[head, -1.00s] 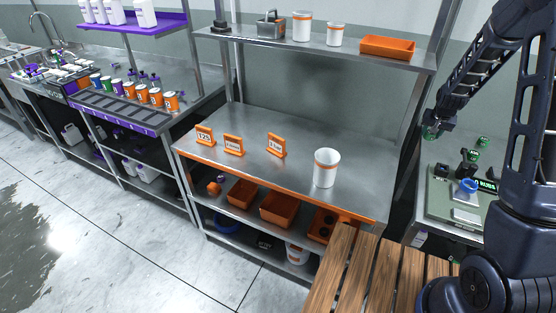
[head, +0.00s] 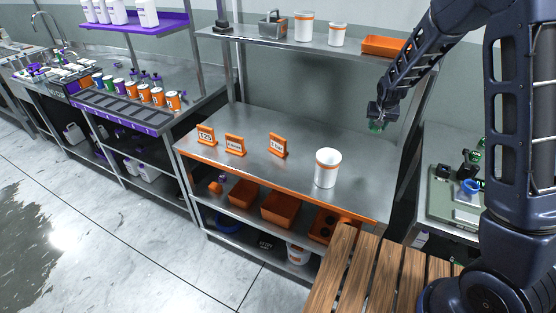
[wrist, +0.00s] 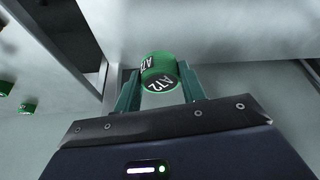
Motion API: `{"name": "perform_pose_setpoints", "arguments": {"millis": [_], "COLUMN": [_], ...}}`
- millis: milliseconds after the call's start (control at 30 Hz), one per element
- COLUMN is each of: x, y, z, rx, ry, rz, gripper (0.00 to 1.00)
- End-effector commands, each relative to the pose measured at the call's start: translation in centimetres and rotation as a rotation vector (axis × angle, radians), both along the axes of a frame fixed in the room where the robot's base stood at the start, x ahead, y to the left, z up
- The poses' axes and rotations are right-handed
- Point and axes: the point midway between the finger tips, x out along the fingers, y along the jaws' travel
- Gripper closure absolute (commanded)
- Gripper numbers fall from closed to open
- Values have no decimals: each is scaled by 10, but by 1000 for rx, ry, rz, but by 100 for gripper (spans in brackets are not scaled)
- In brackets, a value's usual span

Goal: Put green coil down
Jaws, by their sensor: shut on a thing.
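My gripper (head: 378,116) is shut on a green coil (head: 376,126) and holds it in the air above the back right part of the steel bench (head: 352,128). In the wrist view the green coil (wrist: 158,72) sits between the two green fingers of my gripper (wrist: 158,88). Its dark label reads A12. The fingers touch its sides. In the head view the coil is small and partly hidden by my gripper.
A white tub with an orange band (head: 327,168) stands on the bench. Several orange number signs (head: 234,144) stand to its left. A shelf (head: 300,42) with tubs and an orange tray (head: 383,45) hangs above. A wooden slatted surface (head: 362,268) is in front.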

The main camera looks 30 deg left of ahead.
Motion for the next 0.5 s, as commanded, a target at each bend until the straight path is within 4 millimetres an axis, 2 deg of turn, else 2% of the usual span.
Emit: {"name": "perform_pose_setpoints", "arguments": {"millis": [33, 267, 500], "x": [-5, -29, -68], "y": [16, 82, 155], "z": [3, 17, 35], "rx": [0, 1, 0], "ry": [-2, -3, -2], "rz": [9, 10, 6], "gripper": [82, 82, 82]}}
